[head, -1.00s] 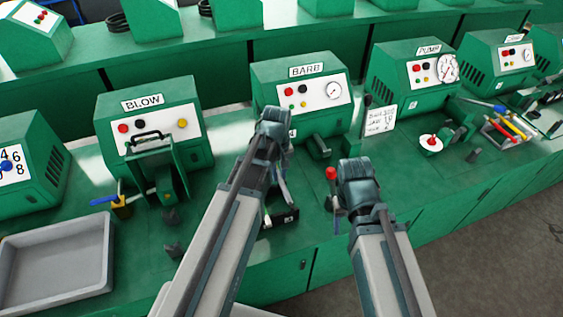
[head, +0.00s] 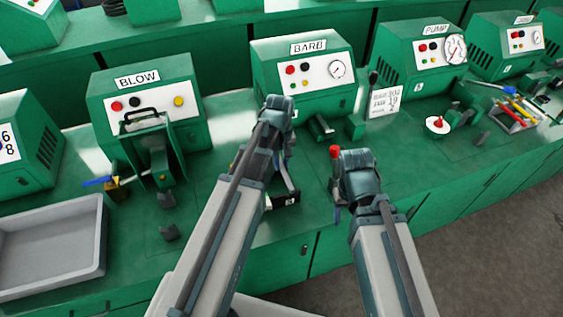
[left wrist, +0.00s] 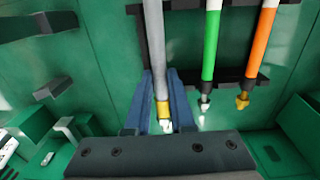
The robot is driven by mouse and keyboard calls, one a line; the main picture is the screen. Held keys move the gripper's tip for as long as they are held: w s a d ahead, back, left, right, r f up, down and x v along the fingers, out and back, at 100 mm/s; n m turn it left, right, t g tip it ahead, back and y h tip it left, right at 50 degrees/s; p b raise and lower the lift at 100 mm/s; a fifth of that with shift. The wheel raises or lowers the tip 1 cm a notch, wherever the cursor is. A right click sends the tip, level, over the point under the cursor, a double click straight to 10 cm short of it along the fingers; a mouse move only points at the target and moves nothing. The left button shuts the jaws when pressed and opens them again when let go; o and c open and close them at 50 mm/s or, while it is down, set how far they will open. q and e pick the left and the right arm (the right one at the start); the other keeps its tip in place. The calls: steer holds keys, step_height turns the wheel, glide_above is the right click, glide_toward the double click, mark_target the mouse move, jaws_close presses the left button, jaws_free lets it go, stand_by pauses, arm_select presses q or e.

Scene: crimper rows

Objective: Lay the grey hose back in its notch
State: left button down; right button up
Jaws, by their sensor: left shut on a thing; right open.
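The grey hose (left wrist: 152,45) stands out in the left wrist view, with a brass fitting (left wrist: 163,108) and pale tip at its near end. My left gripper (left wrist: 162,112) is shut on it around the fitting. A black notched rack (left wrist: 230,79) holds a green hose (left wrist: 212,45) and an orange hose (left wrist: 262,45) to its right. The grey hose lines up with the rack's left part; my fingers hide whether it touches a notch there. In the head view my left arm largely covers the rack (head: 286,199). My right gripper (head: 337,208) is open, apart from the rack.
A red knob (head: 335,151) stands close to my right gripper. The BARB machine (head: 305,75) is behind the rack, the BLOW machine (head: 145,105) to its left. A grey tray (head: 50,245) lies at left.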

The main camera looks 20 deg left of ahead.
arm_select(q)
steer(key=shift+f+b, duration=1.75)
steer(key=shift+f, duration=0.4)
steer(key=c, duration=0.7)
jaws_free()
steer(key=shift+r, duration=0.2)
step_height(320, 180, up, 14)
steer(key=p, duration=1.4)
steer(key=shift+a+f, duration=0.1)
steer(key=shift+f, duration=0.15)
